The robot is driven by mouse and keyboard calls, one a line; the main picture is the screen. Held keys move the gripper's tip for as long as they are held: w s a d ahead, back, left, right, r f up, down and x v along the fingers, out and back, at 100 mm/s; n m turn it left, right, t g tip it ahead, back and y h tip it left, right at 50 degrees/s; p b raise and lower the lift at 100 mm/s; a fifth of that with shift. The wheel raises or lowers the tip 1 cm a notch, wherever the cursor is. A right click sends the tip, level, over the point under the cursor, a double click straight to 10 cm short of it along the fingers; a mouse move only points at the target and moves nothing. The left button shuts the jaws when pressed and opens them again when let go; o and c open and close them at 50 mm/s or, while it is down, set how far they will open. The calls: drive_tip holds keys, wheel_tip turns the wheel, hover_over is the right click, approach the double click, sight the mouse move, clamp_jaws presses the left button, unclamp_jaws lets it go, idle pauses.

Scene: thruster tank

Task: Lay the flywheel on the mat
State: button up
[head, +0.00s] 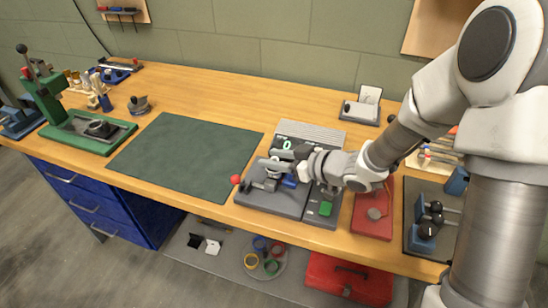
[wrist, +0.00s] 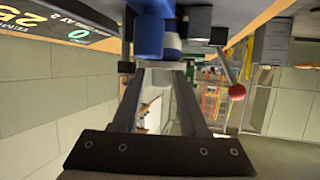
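The dark green mat (head: 187,155) lies flat and empty on the bench, left of the grey fixture. My gripper (head: 279,158) is over that grey fixture (head: 270,200), right of the mat. A small silvery round part, perhaps the flywheel, shows at the fingertips, but my gripper partly hides it and I cannot be sure what it is. In the wrist view, the fingers of my gripper (wrist: 161,72) stand apart, with a pale metal piece (wrist: 163,63) spanning the gap between their tips. Whether they press on it cannot be told.
A red-knobbed lever (head: 235,179) sticks out at the fixture's left; it also shows in the wrist view (wrist: 237,91). A green press (head: 85,130) and a small dark round part (head: 139,104) stand left of the mat. A red plate (head: 372,215) lies right of the fixture.

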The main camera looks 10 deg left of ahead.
drive_tip(key=shift+o, duration=0.6)
drive_tip(key=p+v, duration=0.3)
drive_tip(key=v, duration=1.4)
drive_tip(key=shift+s+d, duration=0.25)
